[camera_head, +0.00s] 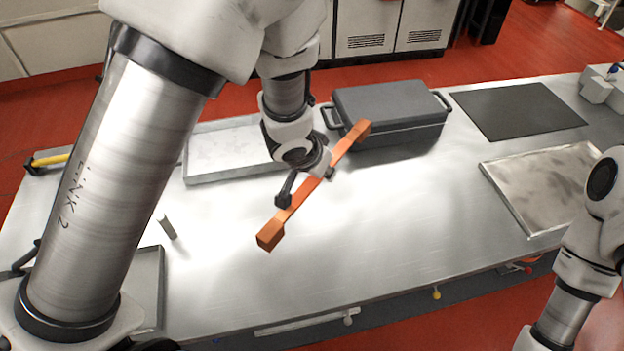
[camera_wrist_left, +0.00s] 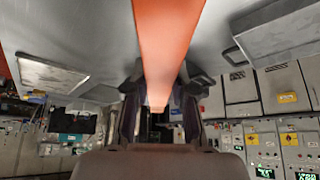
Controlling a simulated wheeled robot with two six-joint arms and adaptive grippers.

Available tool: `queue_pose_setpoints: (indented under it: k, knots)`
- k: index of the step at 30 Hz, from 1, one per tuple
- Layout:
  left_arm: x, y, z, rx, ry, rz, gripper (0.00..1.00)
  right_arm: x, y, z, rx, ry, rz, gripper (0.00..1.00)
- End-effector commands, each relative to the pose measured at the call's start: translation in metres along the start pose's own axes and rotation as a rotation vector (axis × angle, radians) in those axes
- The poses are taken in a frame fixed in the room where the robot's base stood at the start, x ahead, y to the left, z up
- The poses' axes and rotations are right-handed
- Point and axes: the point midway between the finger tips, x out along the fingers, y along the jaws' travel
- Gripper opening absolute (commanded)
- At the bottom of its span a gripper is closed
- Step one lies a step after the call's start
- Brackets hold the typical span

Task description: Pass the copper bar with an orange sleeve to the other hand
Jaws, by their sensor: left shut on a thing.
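The copper bar with an orange sleeve (camera_head: 294,207) is held above the middle of the metal table, slanting from lower left to upper right, with a block at each end. My left gripper (camera_head: 305,187) is shut around its middle. In the left wrist view the bar (camera_wrist_left: 168,45) runs from the top edge down between the fingers of my left gripper (camera_wrist_left: 160,110). My right arm shows at the right edge of the head view, but its gripper is out of the picture.
A dark grey case (camera_head: 390,105) with handles stands behind the bar. A shallow metal tray (camera_head: 235,172) lies behind on the left, another tray (camera_head: 530,225) on the right. A black mat (camera_head: 517,110) lies at the back right. The front middle of the table (camera_head: 400,235) is clear.

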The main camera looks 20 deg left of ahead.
Motion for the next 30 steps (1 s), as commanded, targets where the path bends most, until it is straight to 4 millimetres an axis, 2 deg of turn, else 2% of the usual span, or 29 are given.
queue_pose_setpoints:
  k: [1,17,25,30]
  knots:
    - [-0.006,0.002,-0.009,0.025,0.007,0.01,0.0,0.0,0.0,0.0,0.0,0.0,0.0,0.4]
    - [-0.053,0.033,-0.076,0.26,0.006,0.143,0.0,0.0,0.0,0.0,0.0,0.0,0.0,0.4]
    - [-0.088,0.057,-0.125,0.432,0.006,0.243,0.0,0.0,0.0,0.0,0.0,0.0,0.0,0.4]
    - [-0.095,0.063,-0.137,0.488,0.0,0.276,0.0,0.0,0.0,0.0,0.0,0.0,0.0,0.4]
